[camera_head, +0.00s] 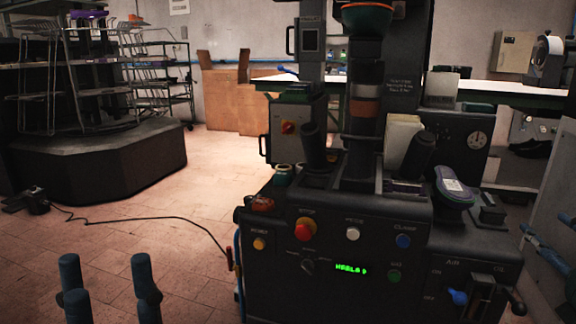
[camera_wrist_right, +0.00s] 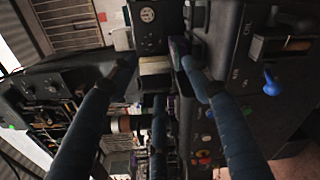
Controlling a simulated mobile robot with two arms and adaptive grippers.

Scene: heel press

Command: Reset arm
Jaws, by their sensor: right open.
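The black heel press (camera_head: 330,235) stands right of centre in the head view, with a lit green display and coloured buttons. A purple and green shoe-like piece (camera_head: 452,188) with a white label rests on its right side, tilted. My left gripper (camera_head: 106,275) is at the bottom left, over the floor, its blue-grey fingers spread and empty. My right gripper (camera_head: 545,245) shows only in part at the right edge. In the right wrist view its fingers (camera_wrist_right: 158,75) are apart with nothing between them, and the press lies beyond. I cannot tell the distance to the press.
A blue lever (camera_head: 458,297) sticks out at the press's lower right. A wire rack (camera_head: 90,75) stands on a dark platform at the left. A cable (camera_head: 150,218) runs over the floor. Cardboard boxes (camera_head: 225,95) stand at the back.

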